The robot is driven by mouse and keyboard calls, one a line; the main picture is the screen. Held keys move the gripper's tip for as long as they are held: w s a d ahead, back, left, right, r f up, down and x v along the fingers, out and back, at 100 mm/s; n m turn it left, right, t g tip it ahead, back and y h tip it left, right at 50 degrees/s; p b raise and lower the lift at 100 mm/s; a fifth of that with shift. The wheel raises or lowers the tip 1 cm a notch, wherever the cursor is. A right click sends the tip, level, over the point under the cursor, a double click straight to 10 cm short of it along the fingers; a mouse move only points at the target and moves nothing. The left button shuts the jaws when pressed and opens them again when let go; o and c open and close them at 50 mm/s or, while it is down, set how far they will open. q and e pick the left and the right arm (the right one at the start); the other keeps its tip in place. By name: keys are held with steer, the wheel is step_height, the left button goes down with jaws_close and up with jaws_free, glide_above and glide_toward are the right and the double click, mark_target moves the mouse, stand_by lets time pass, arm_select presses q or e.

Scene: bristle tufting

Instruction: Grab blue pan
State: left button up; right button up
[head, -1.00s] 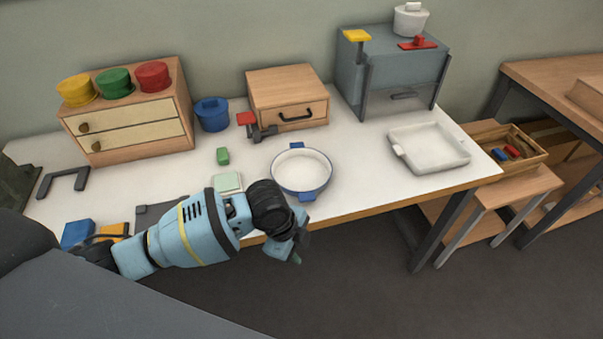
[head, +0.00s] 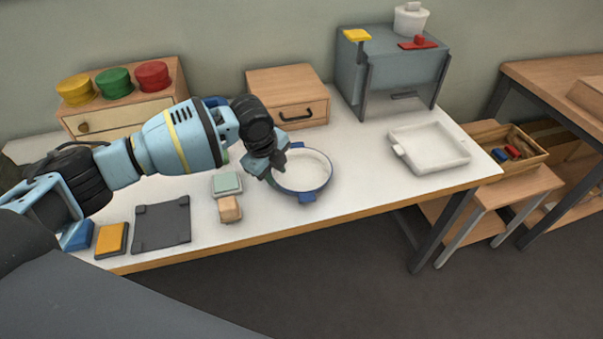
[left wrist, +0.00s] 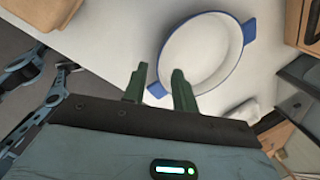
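The blue pan (head: 309,174) sits on the white table; it is round with a white inside, a blue rim and two blue handles. In the left wrist view the pan (left wrist: 203,52) lies just beyond my left gripper (left wrist: 159,82). The two fingers are apart, and one blue handle shows between and beyond their tips. I cannot tell whether they touch it. In the head view my left gripper (head: 267,167) is over the pan's left edge and hides part of it. My right gripper is not in view.
A wooden drawer box (head: 287,97) stands behind the pan, and a grey cabinet (head: 388,75) at the back right. A white tray (head: 430,149) lies to the right. A grey mat (head: 161,224) and small blocks lie at the front left. The table is clear between pan and tray.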

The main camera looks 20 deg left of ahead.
mark_target(282, 184)
arm_select(q)
steer(key=shift+d+x, duration=0.2)
steer(key=shift+x, duration=3.1)
jaws_close()
